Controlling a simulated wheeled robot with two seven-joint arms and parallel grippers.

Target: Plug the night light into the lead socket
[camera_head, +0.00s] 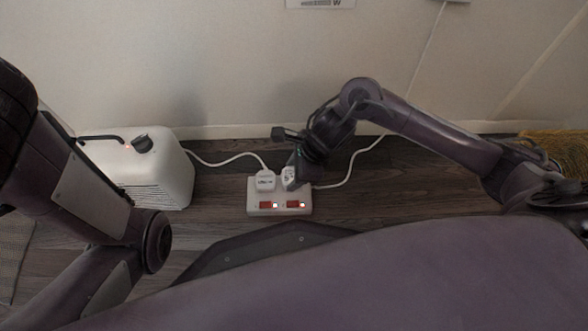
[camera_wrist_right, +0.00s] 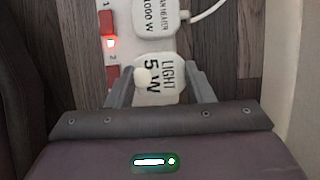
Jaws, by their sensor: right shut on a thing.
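The night light (camera_wrist_right: 168,88), a white plug-in piece marked "LIGHT 5 W", sits between the two fingers of my right gripper (camera_wrist_right: 160,84), which is shut on it. In the head view the night light (camera_head: 288,177) and my right gripper (camera_head: 294,174) are over the right half of the lead socket (camera_head: 262,211). The white lead socket lies on the floor and also shows in the wrist view (camera_wrist_right: 109,65). The night light overlaps the socket beside switch 2. I cannot tell whether its pins are in. My left arm shows at left, but its gripper is not visible.
A white plug marked 1000 W (camera_head: 265,181) occupies the socket's left place, close beside the night light. Its cable runs to a white heater (camera_head: 160,172). Another white cable (camera_head: 352,162) leaves the socket rightward. The wall (camera_head: 240,80) is just behind.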

